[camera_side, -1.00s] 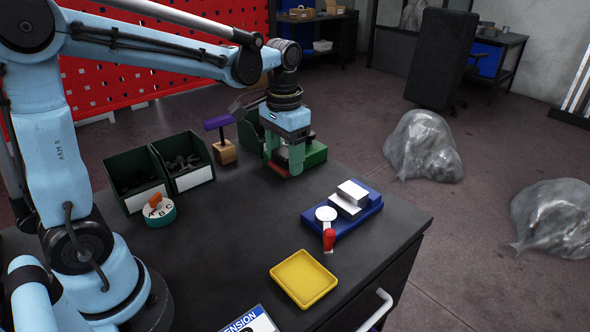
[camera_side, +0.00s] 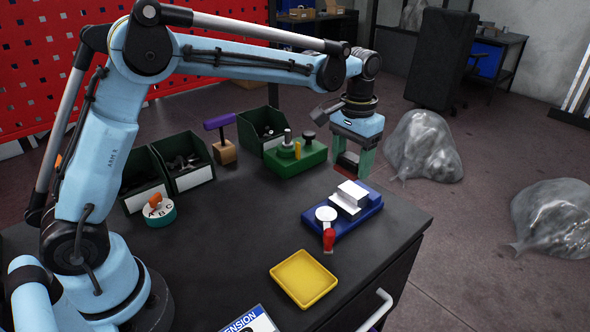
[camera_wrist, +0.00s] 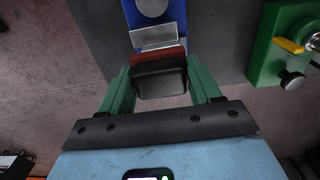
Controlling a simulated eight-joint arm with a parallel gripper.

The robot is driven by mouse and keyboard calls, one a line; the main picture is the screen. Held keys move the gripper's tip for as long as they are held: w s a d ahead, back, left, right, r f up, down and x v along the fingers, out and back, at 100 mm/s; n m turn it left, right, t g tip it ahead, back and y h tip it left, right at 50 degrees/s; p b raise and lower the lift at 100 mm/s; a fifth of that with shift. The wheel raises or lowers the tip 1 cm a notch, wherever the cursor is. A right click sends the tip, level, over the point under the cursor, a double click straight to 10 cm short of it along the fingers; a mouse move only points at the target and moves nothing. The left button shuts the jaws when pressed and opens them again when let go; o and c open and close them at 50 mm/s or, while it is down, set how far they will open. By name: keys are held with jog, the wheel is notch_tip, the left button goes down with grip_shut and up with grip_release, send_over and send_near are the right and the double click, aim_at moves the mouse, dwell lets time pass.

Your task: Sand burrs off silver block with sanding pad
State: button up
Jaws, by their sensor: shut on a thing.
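The silver block (camera_side: 352,192) sits in a blue clamp fixture (camera_side: 345,228) with a red-handled lever (camera_side: 329,240) near the table's right edge. It also shows in the wrist view (camera_wrist: 154,38). My gripper (camera_side: 352,170) is shut on the sanding pad (camera_wrist: 160,78), a dark block with a red face. The green fingers grip it from both sides. In the side view, the pad (camera_side: 347,161) is just above and behind the silver block; contact cannot be told. Burrs are too small to make out.
A green fixture (camera_side: 304,157) with knobs stands behind and left. Green bins (camera_side: 187,163), a purple-topped tool (camera_side: 222,146) and a lettered dial (camera_side: 160,213) are further left. A yellow tray (camera_side: 303,278) lies in front. The table between is clear.

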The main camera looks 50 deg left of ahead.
aim_at(348, 193)
jog(key=shift+f, duration=2)
notch_tip(348, 193, down, 2)
jog(key=shift+f, duration=0.15)
jog(key=shift+w, duration=0.9)
jog(key=shift+c, duration=0.9)
jog(key=shift+w, duration=1.15)
jog(key=shift+s, duration=2.1)
jog(key=shift+r, duration=4.25)
